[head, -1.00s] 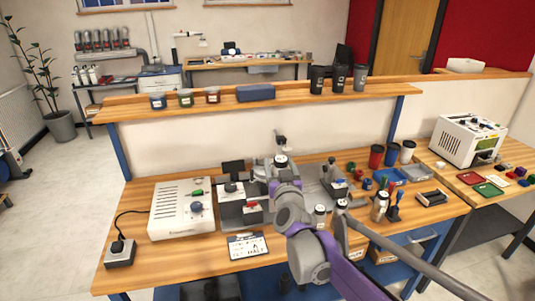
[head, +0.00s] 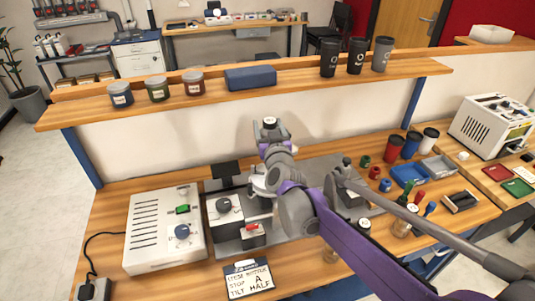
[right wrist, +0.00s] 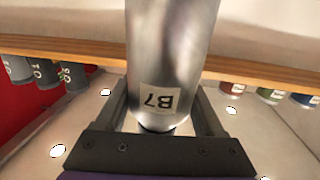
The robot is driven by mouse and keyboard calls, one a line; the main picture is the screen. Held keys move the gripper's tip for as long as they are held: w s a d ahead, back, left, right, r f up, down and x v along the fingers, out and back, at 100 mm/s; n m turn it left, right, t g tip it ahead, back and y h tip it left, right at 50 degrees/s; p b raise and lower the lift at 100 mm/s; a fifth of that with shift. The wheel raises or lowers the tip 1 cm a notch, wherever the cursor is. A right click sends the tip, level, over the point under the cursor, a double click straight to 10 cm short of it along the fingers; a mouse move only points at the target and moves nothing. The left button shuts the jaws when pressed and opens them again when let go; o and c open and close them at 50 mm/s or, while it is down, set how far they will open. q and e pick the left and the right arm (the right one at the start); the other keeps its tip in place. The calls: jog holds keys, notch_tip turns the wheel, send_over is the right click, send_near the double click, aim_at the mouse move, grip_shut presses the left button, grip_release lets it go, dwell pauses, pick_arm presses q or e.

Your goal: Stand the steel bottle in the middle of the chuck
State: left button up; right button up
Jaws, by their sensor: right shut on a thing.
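The steel bottle (right wrist: 172,65) fills the middle of the right wrist view, with a white B7 label. That view is upside down, so the bottle is upright with its cap end toward the picture's bottom. My right gripper (right wrist: 165,115) is shut on it near the cap. In the head view, a pale disc (head: 269,122) at the tip of my right arm looks like the bottle's top, held above the bench in front of the wall. The chuck is not clearly visible; my arm covers part of the grey marker plate (head: 233,250). My left gripper is out of view.
A white control box (head: 150,235) and a sign (head: 249,280) reading STEEL BOTTLE, STOP A, TILT HALF are at left. The shelf (head: 290,83) with jars and cups runs behind the bottle. Cups (head: 411,145), a blue tray (head: 408,174) and other bottles are at right.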

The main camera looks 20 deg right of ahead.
jog(key=shift+f, duration=3.5)
jog(key=shift+f, duration=0.2)
jog(key=o, duration=1.5)
